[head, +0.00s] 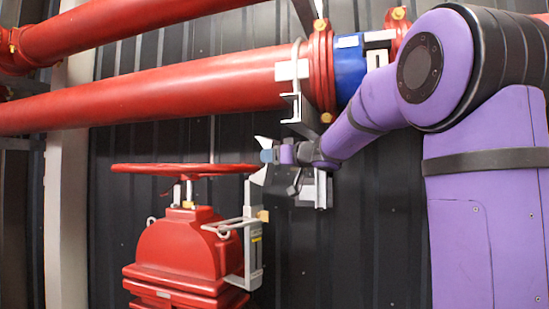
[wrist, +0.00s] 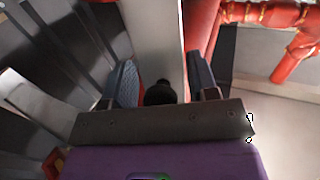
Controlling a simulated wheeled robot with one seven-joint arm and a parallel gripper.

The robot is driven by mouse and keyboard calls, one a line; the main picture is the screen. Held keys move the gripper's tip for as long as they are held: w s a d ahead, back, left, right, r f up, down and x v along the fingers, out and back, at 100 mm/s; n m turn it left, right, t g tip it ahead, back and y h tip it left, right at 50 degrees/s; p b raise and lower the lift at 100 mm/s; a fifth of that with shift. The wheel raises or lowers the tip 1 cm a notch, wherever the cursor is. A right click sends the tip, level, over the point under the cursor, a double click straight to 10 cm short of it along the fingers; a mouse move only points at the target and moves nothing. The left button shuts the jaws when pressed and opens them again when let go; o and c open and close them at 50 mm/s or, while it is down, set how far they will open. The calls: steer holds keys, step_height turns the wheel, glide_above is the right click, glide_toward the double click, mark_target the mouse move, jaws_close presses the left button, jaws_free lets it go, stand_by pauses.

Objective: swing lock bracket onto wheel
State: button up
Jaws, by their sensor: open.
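The red handwheel (head: 185,169) lies flat on top of the red valve body (head: 178,250) in the head view. The grey lock bracket (head: 252,240) stands upright at the right side of the valve, with a flat arm reaching left below the wheel's rim. My gripper (head: 263,160) is just right of the wheel's rim, near the bracket's upper end; I cannot tell whether it touches either. In the wrist view my gripper (wrist: 164,78) has its two fingers apart. A pale upright strip (wrist: 155,35) shows between and beyond them; I cannot tell whether it is the bracket.
Red pipes (head: 150,85) run across above the valve, with a blue fitting (head: 349,68) at the right. A metal pipe support (head: 318,188) stands behind my gripper. A dark ribbed wall (head: 350,255) is at the back. The space right of the bracket looks clear.

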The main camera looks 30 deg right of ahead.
steer(key=c, duration=1)
steer(key=shift+w+a+r+g, duration=0.1)
steer(key=shift+w+r+g, duration=0.35)
steer(key=shift+g, duration=0.25)
jaws_close()
steer(key=o, duration=1)
jaws_free()
steer(key=shift+s, duration=0.1)
steer(key=v, duration=1)
steer(key=shift+s+r, duration=0.15)
steer(key=shift+s, duration=0.25)
